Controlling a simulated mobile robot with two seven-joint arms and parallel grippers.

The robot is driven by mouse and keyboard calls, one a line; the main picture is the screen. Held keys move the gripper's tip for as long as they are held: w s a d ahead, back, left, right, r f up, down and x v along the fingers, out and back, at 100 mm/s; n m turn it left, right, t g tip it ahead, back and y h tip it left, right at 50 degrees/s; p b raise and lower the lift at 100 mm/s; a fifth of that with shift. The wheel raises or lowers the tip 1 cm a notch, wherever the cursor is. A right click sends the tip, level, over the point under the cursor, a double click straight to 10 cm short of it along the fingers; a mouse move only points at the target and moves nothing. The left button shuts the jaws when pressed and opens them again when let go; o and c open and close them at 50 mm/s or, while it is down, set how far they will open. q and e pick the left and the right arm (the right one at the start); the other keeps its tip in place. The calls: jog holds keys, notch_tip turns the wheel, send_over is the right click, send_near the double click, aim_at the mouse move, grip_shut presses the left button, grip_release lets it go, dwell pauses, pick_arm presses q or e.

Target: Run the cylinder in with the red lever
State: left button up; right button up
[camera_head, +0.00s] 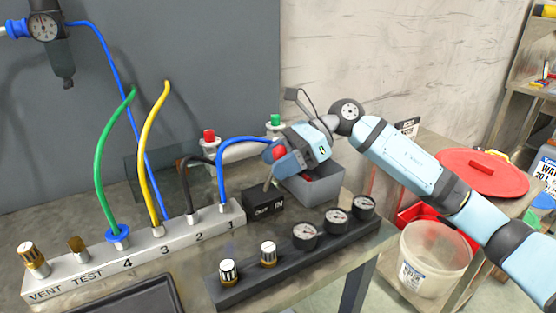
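The red lever's round knob (279,153) tops a thin stem that rises from a black valve box (264,204) marked IN on its right. My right gripper (281,157) reaches in from the right, with its light blue fingers on both sides of the knob. Whether they press on it is too small to tell. Behind stand a fitting with a red cap (209,137) and one with a green cap (275,121), partly hidden by hose and gripper. I cannot make out the cylinder's rod. My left gripper is out of view.
A manifold (81,273) with several coloured hoses runs along the left. A black gauge bar (289,265) lies in front. A white bucket (434,254) and red lid (484,171) are at right.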

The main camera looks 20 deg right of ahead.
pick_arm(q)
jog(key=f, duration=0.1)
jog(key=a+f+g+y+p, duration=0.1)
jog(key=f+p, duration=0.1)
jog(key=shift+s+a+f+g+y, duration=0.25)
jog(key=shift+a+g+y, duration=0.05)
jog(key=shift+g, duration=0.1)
pick_arm(e)
jog(key=v, duration=1.3)
jog(key=shift+d+r, duration=0.15)
jog(key=shift+d, duration=0.2)
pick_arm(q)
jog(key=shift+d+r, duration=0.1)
